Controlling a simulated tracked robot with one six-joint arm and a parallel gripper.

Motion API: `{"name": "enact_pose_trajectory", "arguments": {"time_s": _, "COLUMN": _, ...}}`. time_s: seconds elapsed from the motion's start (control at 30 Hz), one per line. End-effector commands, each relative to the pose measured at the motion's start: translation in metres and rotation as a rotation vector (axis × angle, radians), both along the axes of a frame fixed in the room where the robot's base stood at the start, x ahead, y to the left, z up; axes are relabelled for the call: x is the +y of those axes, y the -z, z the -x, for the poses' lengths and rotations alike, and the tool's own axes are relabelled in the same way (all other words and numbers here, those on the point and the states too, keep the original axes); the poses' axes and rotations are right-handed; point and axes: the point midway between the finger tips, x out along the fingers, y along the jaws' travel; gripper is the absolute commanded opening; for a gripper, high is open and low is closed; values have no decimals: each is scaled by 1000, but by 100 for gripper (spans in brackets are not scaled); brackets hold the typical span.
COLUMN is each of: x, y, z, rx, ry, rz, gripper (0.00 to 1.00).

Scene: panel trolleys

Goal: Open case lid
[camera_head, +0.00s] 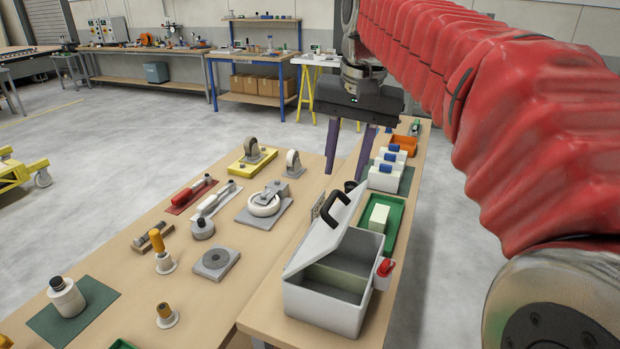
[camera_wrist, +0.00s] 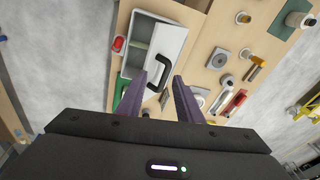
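The light grey case (camera_head: 325,309) stands on the right-hand wooden bench. Its lid (camera_head: 318,238) is raised and tilted, and the divided interior shows. A black handle (camera_head: 334,206) sits on the lid's outer face. My gripper (camera_head: 345,176) is open and empty, fingers pointing down, above and just beyond the handle. In the wrist view the lid (camera_wrist: 168,45) and handle (camera_wrist: 160,72) appear ahead of the two fingertips (camera_wrist: 160,77), apart from them as far as I can tell.
White bins with blue items (camera_head: 384,178) and an orange bin (camera_head: 404,144) stand behind. The left bench (camera_head: 130,270) holds casters and tools. Floor left of the benches is mostly clear.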

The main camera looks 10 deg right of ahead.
Motion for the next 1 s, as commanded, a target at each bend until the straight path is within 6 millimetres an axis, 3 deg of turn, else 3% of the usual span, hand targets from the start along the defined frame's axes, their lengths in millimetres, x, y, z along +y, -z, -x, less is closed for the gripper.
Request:
{"name": "enact_pose_trajectory", "arguments": {"time_s": 0.2, "x": -3, "y": -15, "z": -36, "rx": 65, "ry": 73, "rz": -25, "gripper": 33}}
{"name": "enact_pose_trajectory", "arguments": {"time_s": 0.43, "x": -6, "y": -22, "z": -61, "rx": 122, "ry": 136, "rz": -43, "gripper": 33}}
{"name": "enact_pose_trajectory", "arguments": {"time_s": 1.0, "x": -7, "y": -24, "z": -66, "rx": 139, "ry": 156, "rz": -47, "gripper": 33}}
